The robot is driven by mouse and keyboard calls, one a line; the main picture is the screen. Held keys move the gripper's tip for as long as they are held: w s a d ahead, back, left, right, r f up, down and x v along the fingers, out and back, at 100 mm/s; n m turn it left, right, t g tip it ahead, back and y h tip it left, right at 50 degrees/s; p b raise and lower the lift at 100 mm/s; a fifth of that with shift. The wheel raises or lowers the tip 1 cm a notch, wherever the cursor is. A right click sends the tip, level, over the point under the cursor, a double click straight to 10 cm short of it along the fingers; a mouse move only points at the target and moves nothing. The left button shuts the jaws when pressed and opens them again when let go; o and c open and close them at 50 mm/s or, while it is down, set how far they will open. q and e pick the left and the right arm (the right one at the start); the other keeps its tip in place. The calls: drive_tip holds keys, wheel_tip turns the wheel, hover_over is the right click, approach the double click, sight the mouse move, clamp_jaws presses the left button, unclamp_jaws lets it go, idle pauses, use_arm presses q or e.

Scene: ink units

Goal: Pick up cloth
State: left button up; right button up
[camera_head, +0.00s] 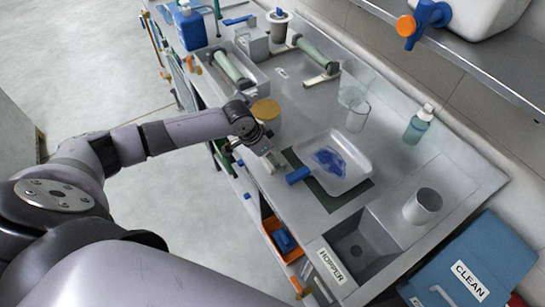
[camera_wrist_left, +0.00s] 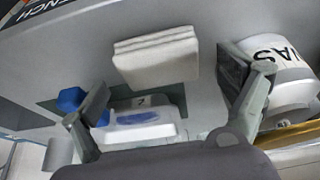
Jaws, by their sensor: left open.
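A folded, pale grey-beige cloth (camera_wrist_left: 155,60) lies in layers on the grey bench in the left wrist view, just beyond the space between my fingers. In the head view the cloth (camera_head: 272,161) is a small pale patch, partly hidden by my gripper. My left gripper (camera_head: 262,146) is above the bench beside the cloth. In the wrist view its two fingers (camera_wrist_left: 172,82) are wide apart with nothing held. My right gripper is in neither view.
A white tray (camera_head: 351,181) with blue ink stands right of the cloth, beside a blue-handled tool (camera_head: 298,175). A gold-lidded container (camera_head: 266,108) stands close behind the gripper. Clear beakers (camera_head: 357,116) and a bottle (camera_head: 418,125) stand farther back. A hopper sink (camera_head: 357,250) is at lower right.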

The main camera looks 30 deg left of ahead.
use_arm(q)
drive_tip(key=shift+w+d+f, duration=0.15)
drive_tip(key=shift+w+f, duration=0.1)
drive_tip(key=shift+f, duration=0.35)
drive_tip(key=shift+c, duration=0.4)
drive_tip(key=c, duration=1.1)
drive_tip(key=shift+o, duration=0.2)
drive_tip(key=shift+r, duration=0.1)
wheel_tip(320, 180, up, 20)
drive_tip(key=b, duration=0.3)
